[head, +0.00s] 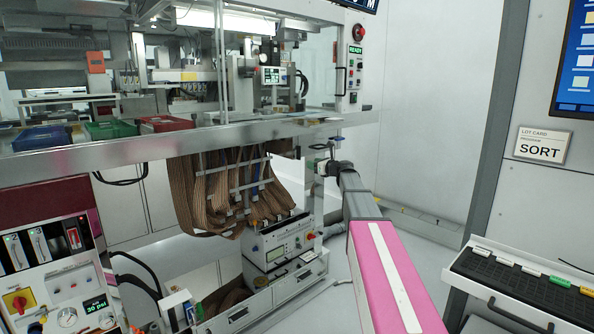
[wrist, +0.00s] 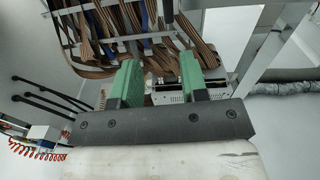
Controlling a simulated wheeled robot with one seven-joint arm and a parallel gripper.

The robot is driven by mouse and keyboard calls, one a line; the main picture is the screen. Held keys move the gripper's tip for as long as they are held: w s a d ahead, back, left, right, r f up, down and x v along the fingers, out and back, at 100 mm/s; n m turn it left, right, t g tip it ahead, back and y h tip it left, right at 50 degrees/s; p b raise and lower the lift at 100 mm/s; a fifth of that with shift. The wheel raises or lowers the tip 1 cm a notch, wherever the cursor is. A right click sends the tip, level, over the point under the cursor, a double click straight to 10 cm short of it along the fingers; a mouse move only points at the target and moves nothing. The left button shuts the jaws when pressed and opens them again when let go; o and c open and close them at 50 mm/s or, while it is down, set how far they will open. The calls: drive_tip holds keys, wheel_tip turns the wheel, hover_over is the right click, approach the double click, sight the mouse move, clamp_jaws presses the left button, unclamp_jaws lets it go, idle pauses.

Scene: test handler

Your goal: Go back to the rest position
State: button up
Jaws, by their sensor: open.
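My gripper (wrist: 158,84) shows in the wrist view with two green fingers standing apart and nothing between them. It points toward the bundles of brown ribbon cable (wrist: 130,25) under the handler. In the head view, my pink and grey arm reaches away from the lower right toward the handler's right end post. The gripper itself is hard to make out there, close to the post below the bench.
The handler's metal bench (head: 200,137) carries blue (head: 42,138), green (head: 110,129) and red (head: 165,124) bins. Brown cables (head: 225,195) hang below it, above a white instrument box (head: 285,243). A black tray (head: 530,280) stands at the right. Pale floor lies between.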

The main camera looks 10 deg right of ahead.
drive_tip(key=s+a+f+n+g+h, duration=0.2)
drive_tip(key=s+a+f+n+g, duration=0.2)
drive_tip(key=s+f+n, duration=0.5)
drive_tip(key=s+a+f+n+g+h, duration=0.1)
drive_tip(key=s+a+f+n+g, duration=0.3)
drive_tip(key=s+f, duration=0.95)
drive_tip(key=s+d+f+n+g+h, duration=0.2)
drive_tip(key=s+f+n, duration=0.5)
drive_tip(key=s, duration=0.5)
drive_tip(key=s+d+f+n+g+h, duration=0.3)
drive_tip(key=s+f+n, duration=0.5)
drive_tip(key=s, duration=0.3)
drive_tip(key=g+h, duration=0.1)
drive_tip(key=h, duration=0.1)
drive_tip(key=shift+s+h, duration=0.3)
drive_tip(key=shift+s, duration=0.05)
drive_tip(key=shift+o, duration=0.3)
